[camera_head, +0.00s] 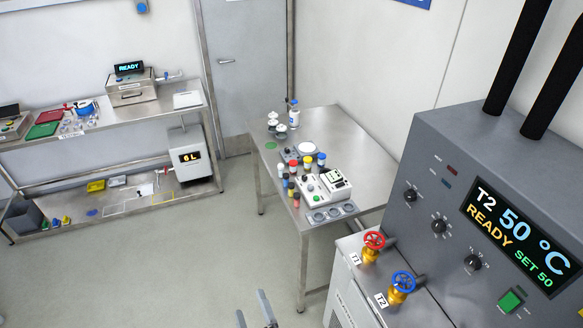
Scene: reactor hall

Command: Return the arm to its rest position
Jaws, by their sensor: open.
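My gripper (254,312) shows at the bottom edge of the head view, left of centre. Its two grey fingers stand apart with nothing between them. They are over the bare floor, in front of the steel table. The rest of my arm is below the picture and hidden.
A steel table (338,133) with jars, bottles and a white device (322,183) stands in the middle. A grey control cabinet (440,133) fills the right, with a red valve (374,241) and a blue valve (403,282). A shelf bench (160,109) stands left. Floor (150,270) is clear between.

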